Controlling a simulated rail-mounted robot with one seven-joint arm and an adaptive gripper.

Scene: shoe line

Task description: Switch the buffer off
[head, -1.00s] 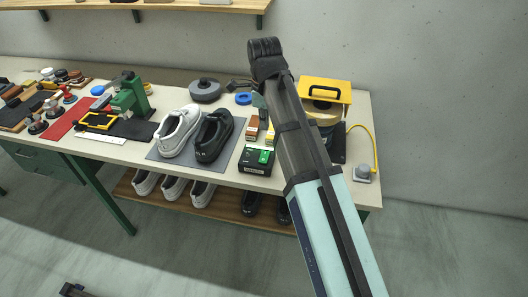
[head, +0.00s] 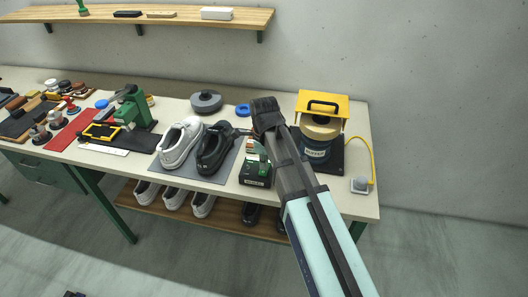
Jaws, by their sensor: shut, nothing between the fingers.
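A black box (head: 255,174) with a green part on top sits left of my arm.
A white shoe (head: 180,145) and a black shoe (head: 215,150) stand on a grey mat. A green machine (head: 132,108) and a grey round item (head: 206,101) are farther left. My arm hides the bench beside the drum. A wooden shelf (head: 180,15) hangs above.

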